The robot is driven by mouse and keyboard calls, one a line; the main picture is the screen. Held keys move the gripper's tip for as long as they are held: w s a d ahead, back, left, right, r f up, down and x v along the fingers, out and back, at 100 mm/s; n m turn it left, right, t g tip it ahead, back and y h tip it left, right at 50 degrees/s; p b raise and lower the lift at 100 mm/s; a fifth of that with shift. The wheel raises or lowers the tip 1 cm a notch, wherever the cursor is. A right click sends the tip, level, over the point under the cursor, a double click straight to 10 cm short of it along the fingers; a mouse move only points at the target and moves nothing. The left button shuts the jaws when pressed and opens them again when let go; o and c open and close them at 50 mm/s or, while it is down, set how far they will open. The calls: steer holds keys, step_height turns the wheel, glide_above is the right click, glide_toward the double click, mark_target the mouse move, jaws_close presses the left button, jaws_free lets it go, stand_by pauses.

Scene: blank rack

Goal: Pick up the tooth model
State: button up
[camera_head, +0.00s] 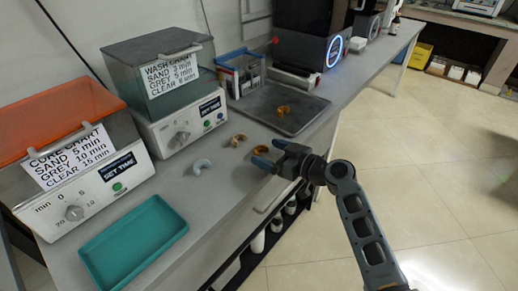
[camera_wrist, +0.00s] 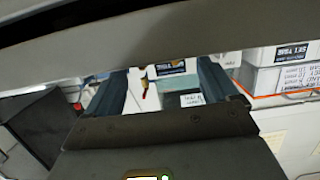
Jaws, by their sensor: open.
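Several arch-shaped tooth models show in the head view. A pale blue-white one (camera_head: 201,165) lies on the grey bench, nearest the teal tray. A tan one (camera_head: 238,140) lies farther back to its right. An amber one (camera_head: 261,150) lies close beside my gripper's fingertips, partly overlapped by them in the picture. Another amber one (camera_head: 283,111) lies on the dark grey tray. My gripper (camera_head: 270,153) is open and empty, at the bench's front edge; its height above the bench is hard to tell. In the wrist view its fingers (camera_wrist: 160,78) stand apart, and no tooth model is clear between them.
A teal tray (camera_head: 134,243) lies at the bench front left. A cure unit with orange lid (camera_head: 58,120) and a wash unit (camera_head: 178,125) stand at the back. The dark grey tray (camera_head: 312,103) lies before a black printer (camera_head: 305,40). Open floor lies right.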

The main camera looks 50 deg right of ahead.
mark_target(265, 149)
steer(key=shift+w+f, duration=0.15)
steer(key=shift+w, duration=0.55)
steer(key=shift+w+f, duration=0.15)
steer(key=shift+w, duration=0.5)
steer(key=shift+c, duration=0.2)
steer(key=c, duration=1)
